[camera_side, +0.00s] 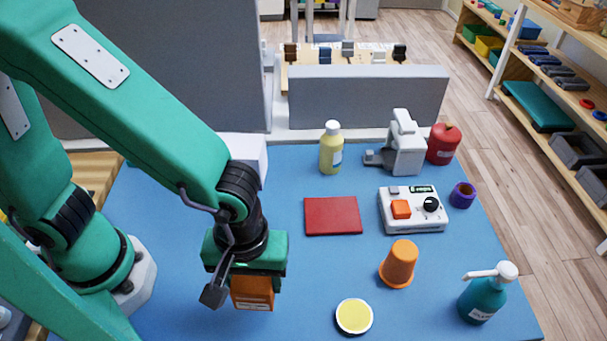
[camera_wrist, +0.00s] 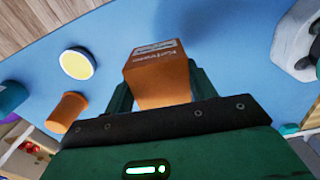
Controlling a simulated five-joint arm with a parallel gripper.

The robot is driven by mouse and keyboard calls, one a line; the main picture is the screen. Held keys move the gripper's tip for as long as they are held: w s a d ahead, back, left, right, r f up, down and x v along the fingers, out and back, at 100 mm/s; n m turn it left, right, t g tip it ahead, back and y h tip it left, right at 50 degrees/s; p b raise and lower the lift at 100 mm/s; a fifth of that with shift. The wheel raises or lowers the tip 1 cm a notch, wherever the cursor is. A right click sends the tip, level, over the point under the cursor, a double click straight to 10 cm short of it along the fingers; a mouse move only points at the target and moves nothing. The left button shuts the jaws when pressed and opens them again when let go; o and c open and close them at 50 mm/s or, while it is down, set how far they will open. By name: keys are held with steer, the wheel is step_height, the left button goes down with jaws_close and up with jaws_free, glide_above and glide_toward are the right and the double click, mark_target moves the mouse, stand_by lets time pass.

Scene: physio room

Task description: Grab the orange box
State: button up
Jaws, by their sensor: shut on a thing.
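The orange box (camera_side: 252,291) is held below my gripper (camera_side: 250,277) in the side view, over the left part of the blue table top. In the wrist view the orange box (camera_wrist: 158,75) stands between the two green fingers of my gripper (camera_wrist: 160,88), with pale lettering on its upper face. The gripper is shut on it. I cannot tell whether the box touches the table or is slightly above it. The finger on the far side is partly hidden in the side view.
To the right lie a yellow-topped round jar (camera_side: 354,316), an orange cup (camera_side: 399,264), a red pad (camera_side: 333,215), a white control box (camera_side: 412,218) and a teal pump bottle (camera_side: 487,294). A yellow bottle (camera_side: 331,150) stands at the back. The blue table top (camera_side: 310,265) is clear between box and cup.

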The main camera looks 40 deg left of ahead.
steer(key=shift+r, duration=1.85)
steer(key=shift+w, duration=0.1)
